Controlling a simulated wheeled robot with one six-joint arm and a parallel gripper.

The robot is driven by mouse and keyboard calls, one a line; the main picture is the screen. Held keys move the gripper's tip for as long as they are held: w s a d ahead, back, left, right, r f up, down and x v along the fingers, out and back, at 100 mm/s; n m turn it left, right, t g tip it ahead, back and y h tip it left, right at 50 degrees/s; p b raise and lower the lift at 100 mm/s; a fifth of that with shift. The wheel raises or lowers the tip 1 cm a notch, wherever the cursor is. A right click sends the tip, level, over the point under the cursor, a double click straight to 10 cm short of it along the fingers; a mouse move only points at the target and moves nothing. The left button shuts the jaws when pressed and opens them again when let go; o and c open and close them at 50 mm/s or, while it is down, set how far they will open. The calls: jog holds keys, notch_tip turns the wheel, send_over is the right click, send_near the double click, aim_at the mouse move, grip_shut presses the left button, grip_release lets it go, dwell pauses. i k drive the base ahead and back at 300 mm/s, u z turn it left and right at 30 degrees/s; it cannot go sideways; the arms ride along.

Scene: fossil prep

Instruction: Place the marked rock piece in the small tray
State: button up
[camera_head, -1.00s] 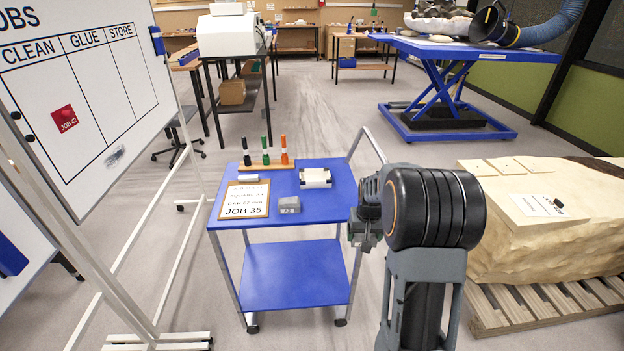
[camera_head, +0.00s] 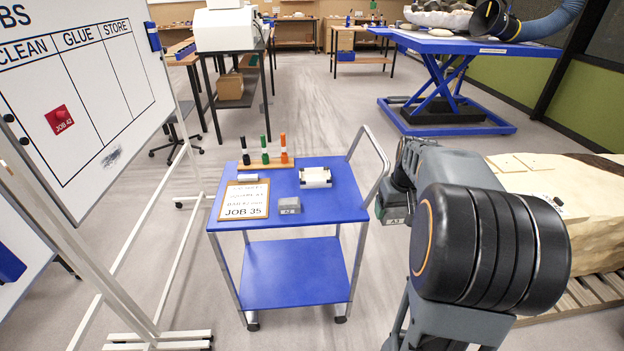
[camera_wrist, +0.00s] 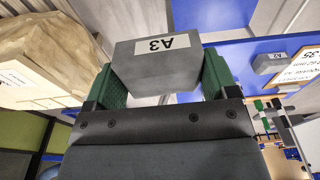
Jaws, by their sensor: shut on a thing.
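My gripper (camera_wrist: 160,85) is shut on a grey block (camera_wrist: 152,74) with a white label reading A3, shown upside down in the wrist view. The green fingers press on its two sides. In the head view my gripper (camera_head: 393,208) is right of the blue cart, partly behind my arm. A second grey block (camera_head: 289,205) with a label stands on the cart top; it also shows in the wrist view (camera_wrist: 270,63). I cannot make out a marked rock piece or a small tray with certainty.
A whiteboard (camera_head: 85,75) stands left. A large pale rock (camera_head: 590,205) on a pallet is right. Open floor lies beyond the cart.

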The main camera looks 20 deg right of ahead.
aim_at(315, 178)
jog(key=i, duration=0.95)
